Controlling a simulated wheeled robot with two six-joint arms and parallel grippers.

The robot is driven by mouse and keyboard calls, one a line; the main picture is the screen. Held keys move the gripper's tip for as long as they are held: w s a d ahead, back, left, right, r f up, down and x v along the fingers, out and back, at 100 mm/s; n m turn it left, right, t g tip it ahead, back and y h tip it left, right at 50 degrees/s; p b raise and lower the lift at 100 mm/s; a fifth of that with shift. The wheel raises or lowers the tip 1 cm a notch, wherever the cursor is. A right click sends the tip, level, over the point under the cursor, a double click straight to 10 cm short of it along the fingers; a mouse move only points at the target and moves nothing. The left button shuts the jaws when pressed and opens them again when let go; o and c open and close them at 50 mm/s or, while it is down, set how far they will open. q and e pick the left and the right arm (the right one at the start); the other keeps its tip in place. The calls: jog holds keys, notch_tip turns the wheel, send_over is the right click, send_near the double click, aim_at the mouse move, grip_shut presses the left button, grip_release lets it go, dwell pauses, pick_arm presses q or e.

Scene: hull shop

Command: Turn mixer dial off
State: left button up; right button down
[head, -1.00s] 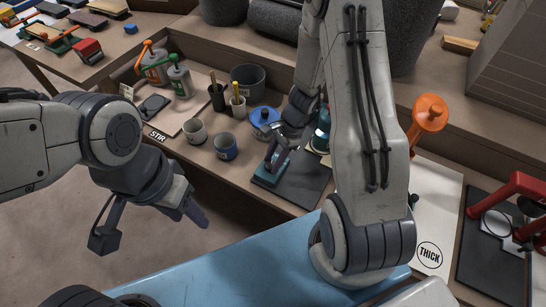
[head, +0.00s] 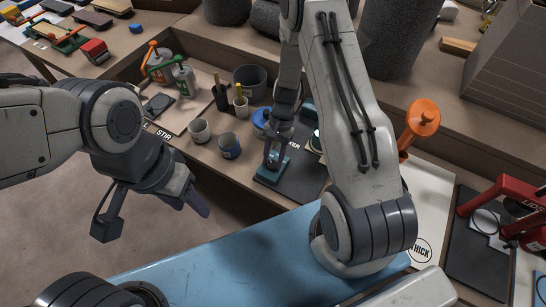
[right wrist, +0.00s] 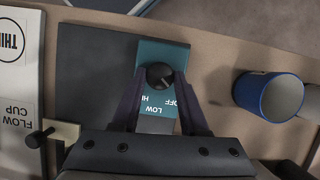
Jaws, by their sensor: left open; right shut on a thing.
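The mixer's teal control block (right wrist: 177,55) lies on a dark mat and carries a black dial (right wrist: 159,76). Printed words OFF, LOW and part of HI show beside the dial in the right wrist view. My right gripper (right wrist: 160,82) is shut on the dial, one finger on each side of it. In the head view my right gripper (head: 277,160) reaches down to the teal block (head: 270,172), and the dial is hidden there. My left gripper (head: 155,222) is open and empty, over the floor left of the bench.
An orange-handled tool (head: 421,118) stands to the right.

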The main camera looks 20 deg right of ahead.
dwell(0.4)
jog(key=shift+c, duration=2.1)
grip_release()
jog(key=shift+r, duration=0.1)
jog(key=v, duration=1)
jog(key=shift+r, duration=0.15)
